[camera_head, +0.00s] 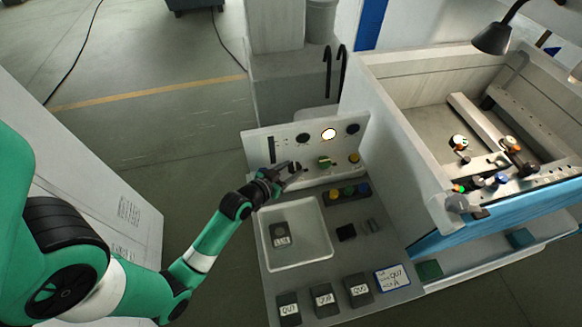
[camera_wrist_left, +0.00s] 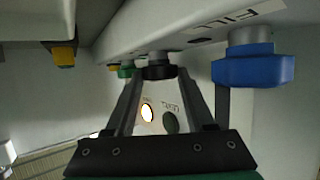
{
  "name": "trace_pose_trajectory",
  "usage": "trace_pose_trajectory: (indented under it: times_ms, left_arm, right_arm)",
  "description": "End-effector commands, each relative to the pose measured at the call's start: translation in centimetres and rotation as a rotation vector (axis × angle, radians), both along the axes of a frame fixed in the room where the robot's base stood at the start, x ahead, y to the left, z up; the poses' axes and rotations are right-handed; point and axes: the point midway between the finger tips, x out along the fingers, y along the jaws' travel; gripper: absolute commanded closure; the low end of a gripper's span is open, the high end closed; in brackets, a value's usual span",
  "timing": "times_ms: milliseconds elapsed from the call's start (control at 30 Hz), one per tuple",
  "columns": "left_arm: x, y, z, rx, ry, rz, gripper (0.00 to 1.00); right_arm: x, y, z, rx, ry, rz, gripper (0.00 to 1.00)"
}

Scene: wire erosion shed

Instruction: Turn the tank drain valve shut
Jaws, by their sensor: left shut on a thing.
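In the wrist view a black valve knob (camera_wrist_left: 158,72) sits between the fingertips of my left gripper (camera_wrist_left: 160,80), which is shut on it. Its label is not readable. In the head view my left gripper (camera_head: 292,168) reaches the front of the light control panel (camera_head: 264,150), and its jaws cover most of the knob. A blue knob (camera_wrist_left: 252,66) beside a "FILL" marking is to the right in the wrist view. A green knob (camera_wrist_left: 126,70) and a yellow knob (camera_wrist_left: 65,56) are to the left. My right gripper is not in view.
A lit round indicator (camera_head: 328,134) is on the panel. Below are a clear tray (camera_head: 268,262) with a dark labelled block (camera_head: 281,236), a black block (camera_head: 346,232) and several coloured buttons (camera_head: 349,191). The open machine tank (camera_head: 420,120) stands at right.

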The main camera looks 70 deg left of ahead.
Motion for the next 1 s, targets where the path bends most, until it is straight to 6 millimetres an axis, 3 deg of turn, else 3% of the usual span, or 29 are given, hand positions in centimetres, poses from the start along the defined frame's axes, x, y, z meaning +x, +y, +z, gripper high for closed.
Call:
trace_pose_trajectory:
  times_ms: [333,700,1000]
  left_arm:
    - [-0.3,0.7,0.0,0.001,-0.004,-0.211,1.00]
    - [-0.3,0.9,0.4,0.000,0.000,-0.378,1.00]
    - [-0.3,0.9,0.0,0.002,0.001,-0.401,1.00]
  right_arm:
    - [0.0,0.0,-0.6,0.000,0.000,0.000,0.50]
    - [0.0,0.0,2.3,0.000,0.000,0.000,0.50]
    - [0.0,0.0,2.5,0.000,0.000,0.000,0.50]
